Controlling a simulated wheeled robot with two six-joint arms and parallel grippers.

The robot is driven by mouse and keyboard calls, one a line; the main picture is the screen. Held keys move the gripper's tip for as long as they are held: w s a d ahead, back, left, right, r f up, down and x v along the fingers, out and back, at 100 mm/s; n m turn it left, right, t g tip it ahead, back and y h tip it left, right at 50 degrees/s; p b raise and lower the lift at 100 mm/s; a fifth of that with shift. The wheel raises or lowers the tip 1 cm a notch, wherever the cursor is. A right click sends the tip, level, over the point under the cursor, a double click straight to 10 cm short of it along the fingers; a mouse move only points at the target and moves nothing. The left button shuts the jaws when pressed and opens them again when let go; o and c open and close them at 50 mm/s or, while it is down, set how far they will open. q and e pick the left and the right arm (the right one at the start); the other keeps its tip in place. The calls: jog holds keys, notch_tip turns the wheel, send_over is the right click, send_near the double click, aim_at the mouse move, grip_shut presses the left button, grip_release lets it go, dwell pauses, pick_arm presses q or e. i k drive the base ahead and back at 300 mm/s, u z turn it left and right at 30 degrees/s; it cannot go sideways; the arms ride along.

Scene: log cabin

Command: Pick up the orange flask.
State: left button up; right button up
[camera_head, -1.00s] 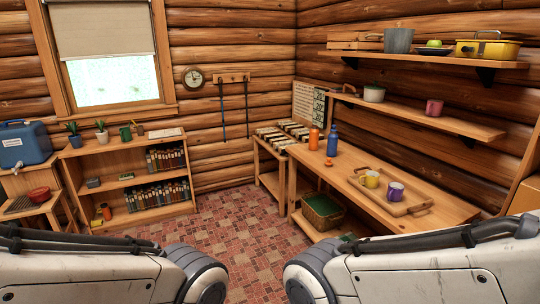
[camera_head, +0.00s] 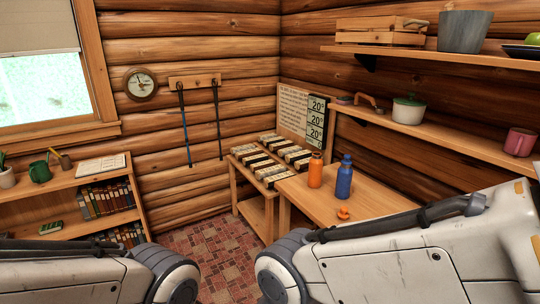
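Parts of my two arms fill the bottom of the view, apart from the flask. Neither gripper is in view.
A smaller stand (camera_head: 258,207) with several boxed items adjoins the table's left end. Shelves (camera_head: 435,130) hang on the right wall above the table. A bookshelf (camera_head: 90,205) stands at left. Tiled floor (camera_head: 215,255) is clear between them.

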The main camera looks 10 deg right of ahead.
aim_at(316, 164)
jog(key=i, duration=1.2)
jog(key=u, duration=0.7)
jog(key=i, duration=1.75)
jog(key=z, duration=1.85)
